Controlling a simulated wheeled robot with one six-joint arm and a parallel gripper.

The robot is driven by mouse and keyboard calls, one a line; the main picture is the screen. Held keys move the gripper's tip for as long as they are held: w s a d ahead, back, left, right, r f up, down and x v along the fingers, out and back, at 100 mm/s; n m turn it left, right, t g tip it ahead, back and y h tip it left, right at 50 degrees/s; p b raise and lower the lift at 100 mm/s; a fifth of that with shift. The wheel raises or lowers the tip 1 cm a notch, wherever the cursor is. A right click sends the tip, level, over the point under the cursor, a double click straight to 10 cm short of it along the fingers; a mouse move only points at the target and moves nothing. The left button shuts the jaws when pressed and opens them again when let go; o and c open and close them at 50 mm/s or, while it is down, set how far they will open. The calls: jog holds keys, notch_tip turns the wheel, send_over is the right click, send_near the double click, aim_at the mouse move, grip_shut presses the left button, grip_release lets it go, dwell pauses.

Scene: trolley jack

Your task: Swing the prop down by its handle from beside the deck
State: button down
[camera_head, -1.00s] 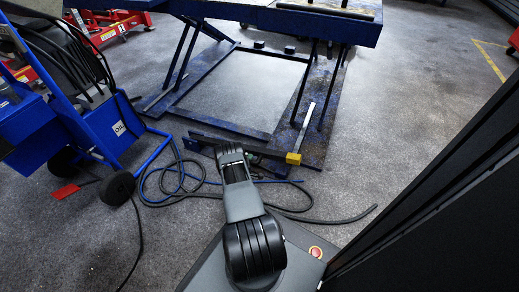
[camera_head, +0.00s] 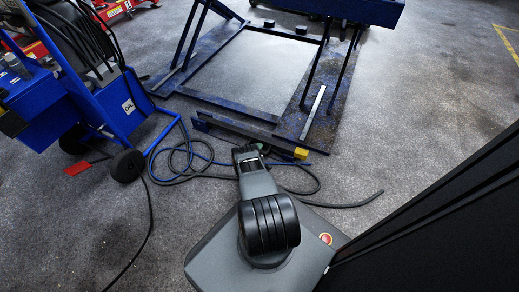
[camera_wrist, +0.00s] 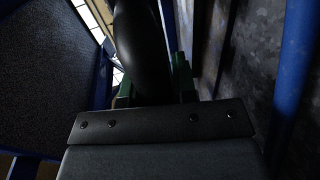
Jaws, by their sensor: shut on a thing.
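The blue deck (camera_head: 365,10) of the lift stands raised at the top of the head view, mostly cut off by the frame. Below it, dark legs run down to the blue base frame (camera_head: 205,98) on the floor. A yellow block (camera_head: 300,153) sits at the front right of the base, at the end of a dark bar. I cannot tell which bar is the prop. In the wrist view, my gripper (camera_wrist: 155,88) has green jaws closed around a thick black rounded handle (camera_wrist: 140,45). My own arm hides most of this grip in the head view.
A blue cart (camera_head: 115,105) with black wheels and coiled cables stands at the left. A loose hose (camera_head: 345,204) lies across the floor in front of the base. A dark panel (camera_head: 440,220) closes off the right foreground. Grey floor (camera_head: 430,110) is free right of the lift.

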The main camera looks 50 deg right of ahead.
jog(key=shift+a+f, duration=0.15)
jog(key=shift+f, duration=0.15)
jog(key=c, duration=1.1)
grip_release()
jog(key=shift+w+a+f+y, duration=0.1)
jog(key=shift+y, duration=0.2)
jog(key=shift+o, duration=0.9)
jog(key=shift+r, duration=0.2)
jog(key=p+v, duration=0.6)
jog(key=v, duration=0.6)
jog(key=shift+f, duration=0.15)
jog(key=shift+s+a, duration=0.35)
jog(key=shift+a, duration=0.45)
